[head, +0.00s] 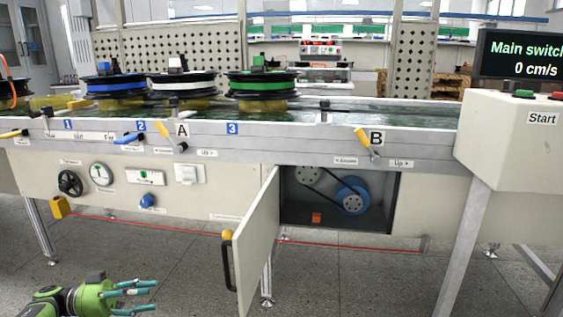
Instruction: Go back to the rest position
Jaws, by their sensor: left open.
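My left gripper (143,289) is at the bottom left of the head view, low in front of the conveyor bench and over the floor. It has a green body and teal fingers. The fingers are apart with nothing between them, and it touches nothing. My right gripper is not in view. The hub motor compartment (330,215) in the bench front is open, with a blue wheel (352,196) and a belt inside. Its white door (257,240) stands swung out toward me, to the right of my left gripper.
The open door with its black and yellow handle (227,258) juts into the space before the bench. Spools in blue (115,84), white (184,82) and green (262,84) stand on the conveyor. A control box (515,140) is at right. The floor (400,280) right of the door is clear.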

